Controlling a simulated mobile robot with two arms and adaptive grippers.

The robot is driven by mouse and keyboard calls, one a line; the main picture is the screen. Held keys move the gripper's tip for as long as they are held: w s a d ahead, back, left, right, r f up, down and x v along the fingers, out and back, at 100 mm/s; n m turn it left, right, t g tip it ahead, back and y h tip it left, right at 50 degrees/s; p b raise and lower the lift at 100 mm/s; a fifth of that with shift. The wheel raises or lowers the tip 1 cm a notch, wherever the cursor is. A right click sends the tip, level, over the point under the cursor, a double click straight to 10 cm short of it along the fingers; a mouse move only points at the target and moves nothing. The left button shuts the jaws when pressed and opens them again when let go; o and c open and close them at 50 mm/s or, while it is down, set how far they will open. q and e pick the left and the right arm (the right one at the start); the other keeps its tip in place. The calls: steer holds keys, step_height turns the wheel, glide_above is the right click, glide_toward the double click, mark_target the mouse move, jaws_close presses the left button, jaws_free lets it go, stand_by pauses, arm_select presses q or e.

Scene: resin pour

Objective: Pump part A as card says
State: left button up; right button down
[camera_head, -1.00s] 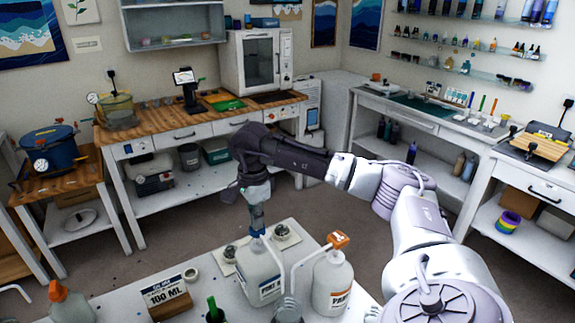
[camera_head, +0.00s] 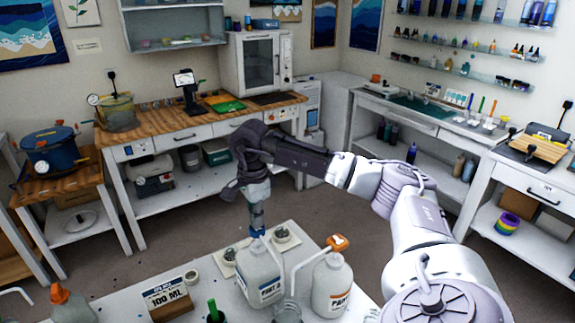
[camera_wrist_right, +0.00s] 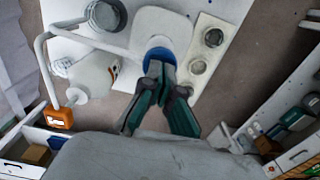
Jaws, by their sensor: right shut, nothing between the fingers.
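My right gripper (camera_head: 257,222) is shut and empty, pointing down at the blue pump head (camera_head: 257,232) of a white jug (camera_head: 260,266). In the right wrist view its fingertips (camera_wrist_right: 160,72) meet or nearly meet the blue head (camera_wrist_right: 158,56); contact is not certain. This jug's label is too small to read fully. A second white jug (camera_head: 331,283), with an orange pump head (camera_head: 338,241), stands to its right. A clear cup (camera_head: 287,308) stands in front, near the spouts, and also shows in the wrist view (camera_wrist_right: 105,14). A card (camera_head: 166,292) reads 100 ML. My left gripper is out of view.
Open floor separates this table from the wooden workbench (camera_head: 165,118).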

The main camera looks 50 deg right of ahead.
steer(key=shift+f+b, duration=0.75)
steer(key=shift+f, duration=0.45)
steer(key=shift+r+p, duration=1.05)
steer(key=shift+r, duration=0.4)
step_height(320, 180, up, 6)
steer(key=p, duration=0.4)
steer(key=shift+r, duration=0.1)
